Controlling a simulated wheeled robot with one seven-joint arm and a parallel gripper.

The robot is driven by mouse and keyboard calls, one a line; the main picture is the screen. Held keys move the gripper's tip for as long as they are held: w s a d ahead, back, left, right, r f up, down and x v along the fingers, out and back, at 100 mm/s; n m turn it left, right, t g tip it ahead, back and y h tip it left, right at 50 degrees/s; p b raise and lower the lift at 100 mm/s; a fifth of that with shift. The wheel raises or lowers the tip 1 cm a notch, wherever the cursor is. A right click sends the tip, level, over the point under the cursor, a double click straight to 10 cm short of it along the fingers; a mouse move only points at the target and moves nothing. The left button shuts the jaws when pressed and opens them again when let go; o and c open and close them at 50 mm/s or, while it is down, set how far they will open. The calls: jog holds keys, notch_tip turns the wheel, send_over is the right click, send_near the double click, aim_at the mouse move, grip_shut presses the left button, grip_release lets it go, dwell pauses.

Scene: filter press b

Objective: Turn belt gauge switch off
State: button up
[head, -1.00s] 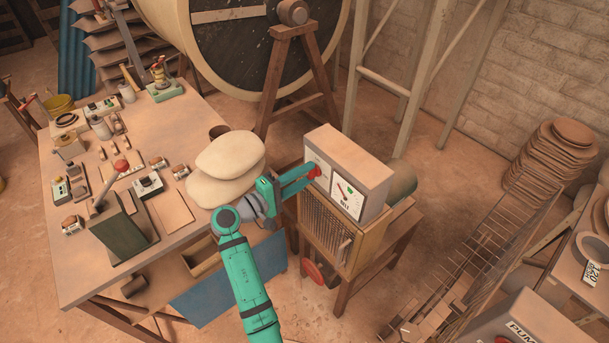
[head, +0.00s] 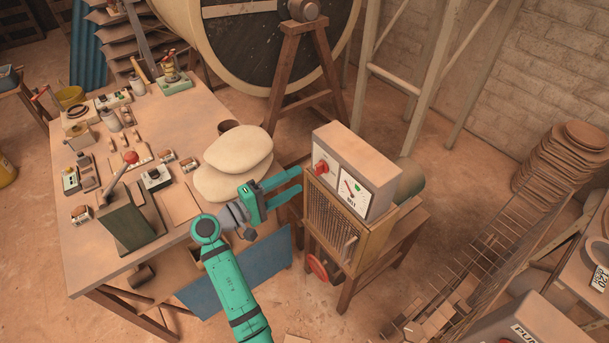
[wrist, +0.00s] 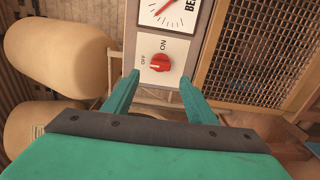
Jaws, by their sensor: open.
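The belt gauge box (head: 350,170) is grey with a white BELT dial (head: 353,192). Its red switch knob (head: 321,168) sits on a pale plate left of the dial. In the wrist view the knob (wrist: 160,62) has an OFF label to its left and an ON label above it. The knob's ridge lies roughly sideways in that view, in line with OFF; its pointer mark is too small to read surely. My gripper (head: 299,181) is open and empty, just left of the box and apart from the knob. In the wrist view its fingers (wrist: 160,76) stand below and either side of the knob.
The box stands on a wooden cabinet (head: 332,222) with a mesh front. Two pale sacks (head: 233,165) lie on the crowded workbench (head: 185,105) close behind my gripper. A large drum (head: 262,45) stands behind. Floor right of the cabinet is partly clear.

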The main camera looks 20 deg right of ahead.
jog(key=v, duration=0.3)
jog(key=shift+s+a, duration=0.15)
jog(key=shift+a, duration=0.15)
